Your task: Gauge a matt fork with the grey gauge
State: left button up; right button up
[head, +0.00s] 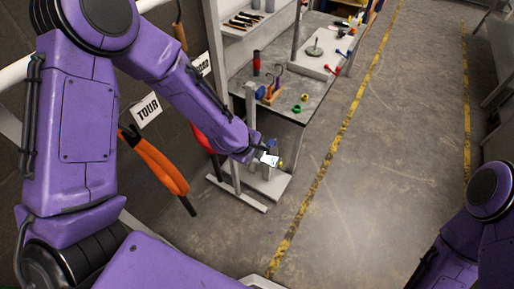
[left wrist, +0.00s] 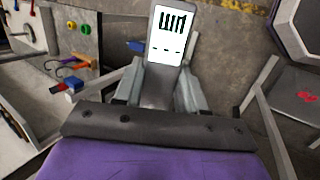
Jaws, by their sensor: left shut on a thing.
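My left gripper (head: 262,155) is shut on the grey gauge, whose lit screen (head: 270,160) faces up in the head view. In the left wrist view the gauge (left wrist: 172,45) stands between the two fingers, its white screen showing dark marks. An orange fork (head: 160,163) with black ends hangs at the left under a TOUR sign (head: 148,109), apart from the gripper. A red fork-like part (head: 203,137) is partly hidden behind my left arm. I cannot tell which finish is matt. My right gripper is out of view; only part of its arm shows at lower right.
A grey bench (head: 290,100) with hooks, small coloured items and a white tray (head: 322,55) stands beyond the gripper. A grey stand (head: 240,190) is on the floor beside the gripper. The floor right of the yellow line (head: 318,165) is clear.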

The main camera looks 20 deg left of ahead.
pick_arm(q)
jog(key=shift+r+p, duration=0.1)
jog(key=shift+p, duration=0.3)
jog(key=shift+w+a+p, duration=0.2)
jog(key=shift+a, duration=1.05)
jog(key=shift+w+a+p, duration=0.15)
jog(key=shift+w+a, duration=0.05)
jog(key=shift+a, duration=1.05)
jog(key=shift+w+a+p, duration=0.15)
jog(key=shift+a+p, duration=0.15)
jog(key=shift+a, duration=0.75)
dwell(0.6)
